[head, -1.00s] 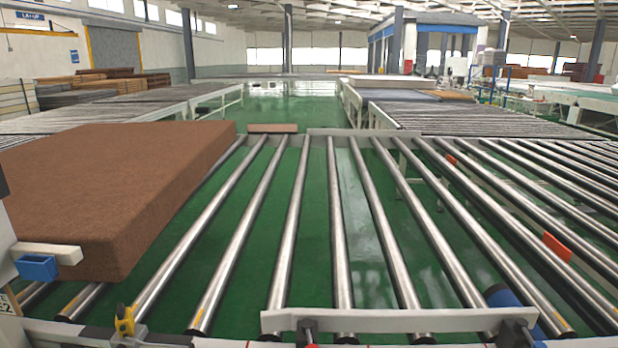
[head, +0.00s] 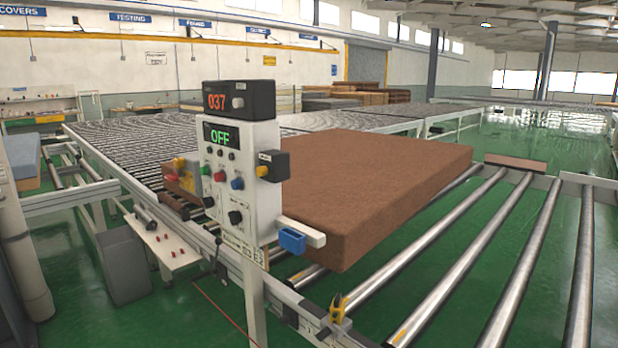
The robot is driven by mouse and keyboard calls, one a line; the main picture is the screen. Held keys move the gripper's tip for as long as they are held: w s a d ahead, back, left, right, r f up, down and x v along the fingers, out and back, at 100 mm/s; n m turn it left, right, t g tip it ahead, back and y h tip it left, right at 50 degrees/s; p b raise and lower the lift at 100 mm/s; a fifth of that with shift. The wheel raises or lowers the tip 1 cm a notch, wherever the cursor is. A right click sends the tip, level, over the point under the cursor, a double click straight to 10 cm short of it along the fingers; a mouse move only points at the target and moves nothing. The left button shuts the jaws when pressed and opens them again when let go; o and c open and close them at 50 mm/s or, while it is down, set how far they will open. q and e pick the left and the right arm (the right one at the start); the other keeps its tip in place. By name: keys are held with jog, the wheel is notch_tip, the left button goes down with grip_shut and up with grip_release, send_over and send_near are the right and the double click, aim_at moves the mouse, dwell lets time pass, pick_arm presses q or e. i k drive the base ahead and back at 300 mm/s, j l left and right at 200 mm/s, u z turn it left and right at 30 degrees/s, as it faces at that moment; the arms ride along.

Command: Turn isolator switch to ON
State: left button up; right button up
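A white control panel (head: 252,205) stands on a post left of centre. A black unit (head: 238,101) on top shows 037 in red. The panel face carries several coloured buttons and a black rotary knob (head: 235,217) low down. A black box with a yellow knob (head: 266,168) sticks out at its right edge. Which of these is the isolator switch I cannot tell; labels are too small to read. Neither of my grippers is in view.
A brown mattress (head: 380,195) lies on the rollers behind the panel. A blue-ended white bar (head: 300,236) juts from the panel's right side. A yellow clamp-like part (head: 338,305) sits on the conveyor's front rail. Green floor (head: 130,325) is open at the front left.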

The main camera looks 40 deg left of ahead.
aim_at(174, 176)
jog(key=u, duration=2.15)
